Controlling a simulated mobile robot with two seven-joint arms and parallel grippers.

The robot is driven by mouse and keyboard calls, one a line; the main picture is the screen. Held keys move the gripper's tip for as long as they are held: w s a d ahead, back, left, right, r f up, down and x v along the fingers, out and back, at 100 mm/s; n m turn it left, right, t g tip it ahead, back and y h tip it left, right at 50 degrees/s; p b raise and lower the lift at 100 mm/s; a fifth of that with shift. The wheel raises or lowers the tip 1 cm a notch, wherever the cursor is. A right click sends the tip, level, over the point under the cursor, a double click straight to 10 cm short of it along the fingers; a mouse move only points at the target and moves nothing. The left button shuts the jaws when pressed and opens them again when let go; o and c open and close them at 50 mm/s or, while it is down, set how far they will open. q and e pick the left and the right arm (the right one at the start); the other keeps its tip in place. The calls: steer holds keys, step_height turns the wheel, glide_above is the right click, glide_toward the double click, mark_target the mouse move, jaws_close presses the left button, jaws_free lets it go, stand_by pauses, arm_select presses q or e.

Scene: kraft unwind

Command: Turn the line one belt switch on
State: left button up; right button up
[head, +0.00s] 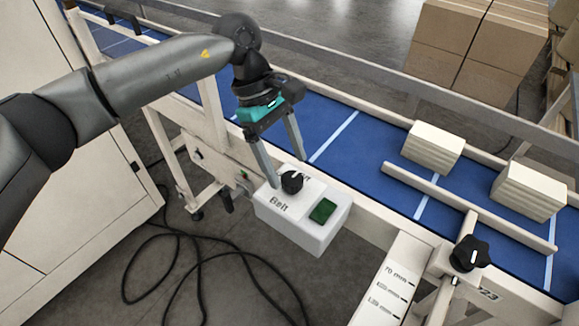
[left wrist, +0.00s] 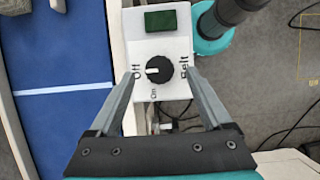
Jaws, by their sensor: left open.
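The belt switch is a round black knob (head: 292,181) on a white control box (head: 318,238) fixed to the near side of the conveyor. In the left wrist view the knob (left wrist: 159,69) has a white mark pointing left toward the word "Off"; "On" is printed below it and "Belt" to the right. A dark green rectangle (head: 323,210) sits beside the knob on the box. My left gripper (head: 289,172) is open, its fingers reaching down on either side of the knob. In the left wrist view the fingertips (left wrist: 161,74) show gaps to the knob.
A blue conveyor belt (head: 351,148) runs behind the box, carrying stacks of pale sheets (head: 433,147) at the right. A guide rail (head: 470,208) and a black star knob (head: 470,253) stand right of the box. Black cables (head: 200,238) lie on the floor below.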

mark_target(292, 184)
arm_select(q)
steer(key=shift+x, duration=1.2)
steer(key=shift+f, duration=0.1)
arm_select(e)
steer(key=shift+s+r, duration=0.15)
steer(key=shift+s, duration=0.15)
arm_select(q)
steer(key=shift+c, duration=0.4)
jaws_close()
